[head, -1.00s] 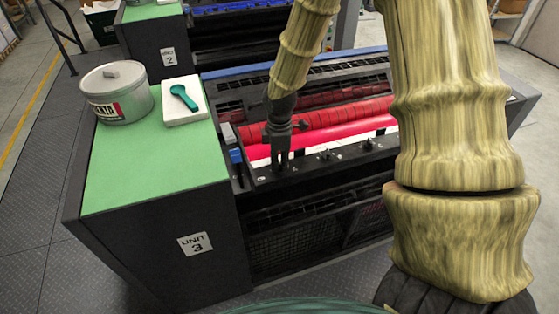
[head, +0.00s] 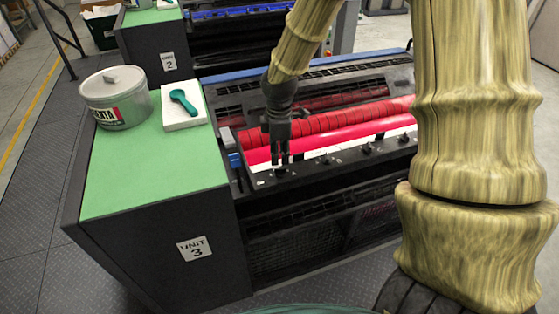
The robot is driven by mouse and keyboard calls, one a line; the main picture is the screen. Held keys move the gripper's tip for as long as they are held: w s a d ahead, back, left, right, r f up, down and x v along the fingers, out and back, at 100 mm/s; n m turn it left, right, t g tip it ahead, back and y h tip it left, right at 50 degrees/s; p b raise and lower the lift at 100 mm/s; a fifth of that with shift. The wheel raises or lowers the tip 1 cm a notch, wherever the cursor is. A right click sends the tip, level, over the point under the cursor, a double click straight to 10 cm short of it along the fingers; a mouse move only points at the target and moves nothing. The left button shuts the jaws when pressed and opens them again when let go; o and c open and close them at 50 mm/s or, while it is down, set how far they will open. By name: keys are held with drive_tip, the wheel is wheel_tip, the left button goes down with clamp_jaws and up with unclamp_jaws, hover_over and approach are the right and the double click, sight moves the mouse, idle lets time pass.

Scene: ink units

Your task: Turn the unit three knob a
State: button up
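The unit three ink unit carries a "UNIT 3" label (head: 194,248) on its dark front. A row of small dark knobs runs along its black front rail, below the red rollers. The leftmost knob (head: 280,173) is at the rail's left end, just below my fingertips. My gripper (head: 279,161) points down there, with a narrow light gap between its two fingers. It looks open and empty. Whether the fingertips touch the knob is too small to tell. Other knobs, such as the second one (head: 325,160), lie to the right. The knobs' letters are not readable.
A grey ink can (head: 115,98) and a white pad (head: 183,110) with a teal spoon-like tool (head: 184,101) stand on the green top (head: 150,170), left of my gripper. Red rollers (head: 340,124) lie close behind the knobs. Unit two (head: 165,58) stands farther back.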

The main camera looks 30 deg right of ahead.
sight(280, 168)
wheel_tip(280, 168, up, 6)
drive_tip(key=shift+r, duration=0.25)
idle(0.6)
